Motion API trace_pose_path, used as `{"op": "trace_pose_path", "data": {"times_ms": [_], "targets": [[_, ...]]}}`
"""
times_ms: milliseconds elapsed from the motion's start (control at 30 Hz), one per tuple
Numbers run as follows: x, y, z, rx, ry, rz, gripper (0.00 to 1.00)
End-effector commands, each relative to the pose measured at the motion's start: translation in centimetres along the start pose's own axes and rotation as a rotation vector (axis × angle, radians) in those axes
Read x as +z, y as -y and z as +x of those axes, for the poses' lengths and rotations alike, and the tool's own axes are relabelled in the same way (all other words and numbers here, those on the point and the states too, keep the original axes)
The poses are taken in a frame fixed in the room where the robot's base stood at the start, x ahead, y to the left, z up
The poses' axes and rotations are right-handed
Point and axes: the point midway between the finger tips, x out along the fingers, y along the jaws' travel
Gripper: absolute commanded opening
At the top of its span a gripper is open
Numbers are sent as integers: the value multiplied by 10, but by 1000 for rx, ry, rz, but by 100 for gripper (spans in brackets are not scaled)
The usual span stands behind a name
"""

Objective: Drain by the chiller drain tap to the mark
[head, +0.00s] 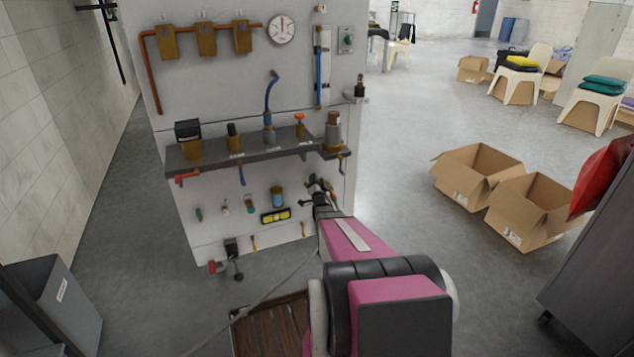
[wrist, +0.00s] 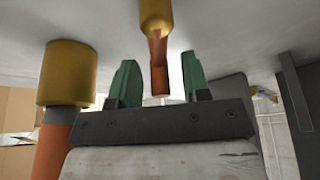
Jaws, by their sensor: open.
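In the wrist view my gripper (wrist: 158,88) has its two green fingertips apart. A thin copper-coloured stem (wrist: 159,65) hangs from a brass fitting (wrist: 155,14) between the fingers, with a gap on either side. In the head view my gripper (head: 318,190) is small and partly hidden by my arm, just below the right end of the panel shelf. I cannot tell which fitting is the chiller drain tap. A sight tube with blue in it (head: 318,80) is on the upper right of the panel; its mark is too small to read.
A dark shelf (head: 240,154) with several valves juts from the white panel. A thicker brass fitting (wrist: 68,75) is close left of my gripper. A yellow level (head: 275,215) is on the lower panel. A grey bin (head: 60,300) and cardboard boxes (head: 478,172) stand on the floor.

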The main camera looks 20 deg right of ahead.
Motion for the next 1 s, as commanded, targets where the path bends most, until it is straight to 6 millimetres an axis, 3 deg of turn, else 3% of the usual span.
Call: {"op": "trace_pose_path", "data": {"times_ms": [167,300,667,1000], "targets": [[0,0,0,0,0,0,43],[0,0,0,0,1,0,1],[0,1,-1,-9,1,-25,0],[0,12,-1,-87,1,-212,0]]}}
